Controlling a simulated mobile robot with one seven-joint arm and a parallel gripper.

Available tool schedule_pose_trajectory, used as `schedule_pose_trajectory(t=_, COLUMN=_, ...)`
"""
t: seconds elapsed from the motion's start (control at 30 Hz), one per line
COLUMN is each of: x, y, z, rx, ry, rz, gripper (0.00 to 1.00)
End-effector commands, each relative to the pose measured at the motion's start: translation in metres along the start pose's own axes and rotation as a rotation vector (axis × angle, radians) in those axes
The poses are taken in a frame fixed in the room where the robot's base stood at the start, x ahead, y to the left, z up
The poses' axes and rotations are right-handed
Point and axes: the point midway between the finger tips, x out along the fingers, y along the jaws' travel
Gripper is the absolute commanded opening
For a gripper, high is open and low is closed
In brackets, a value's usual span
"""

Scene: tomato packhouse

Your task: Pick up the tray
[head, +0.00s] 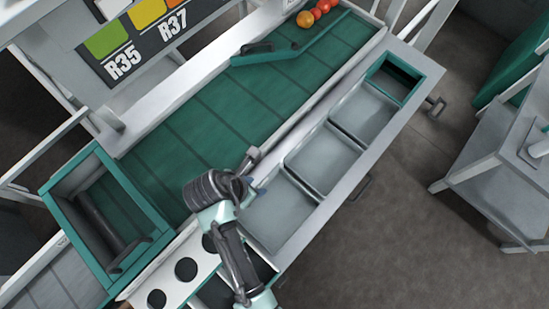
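Several shallow grey square trays or recesses lie in a row along the pale bench at the centre right: a far one (362,111), a middle one (322,161) and a near one (279,214). A white tray-like panel with round holes (177,281) lies at the lower left of my arm. I cannot tell which of these is the task's tray. My gripper (256,173) is over the bench rail, beside the near grey tray's upper left corner. Its fingers are small and partly hidden by my dark wrist, so its opening is unclear. I see nothing held in it.
A green sloping belt (215,112) runs left of the bench, with a green diverter arm (290,52) and red and orange tomatoes (305,18) at its top. A green-framed box (64,189) stands left. A white table (490,165) stands right, past open floor (400,220).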

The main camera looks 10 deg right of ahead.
Motion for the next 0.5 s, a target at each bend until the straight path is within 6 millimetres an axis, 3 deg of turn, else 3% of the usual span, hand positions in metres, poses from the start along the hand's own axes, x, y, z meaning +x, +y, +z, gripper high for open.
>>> schedule_pose_trajectory(t=0.17, x=0.01, y=0.0, z=-0.001, rx=0.002, ry=0.001, rz=-0.001, gripper=0.4)
schedule_pose_trajectory(t=0.5, x=0.05, y=0.0, z=-0.006, rx=0.003, ry=0.001, rz=0.0, gripper=0.4)
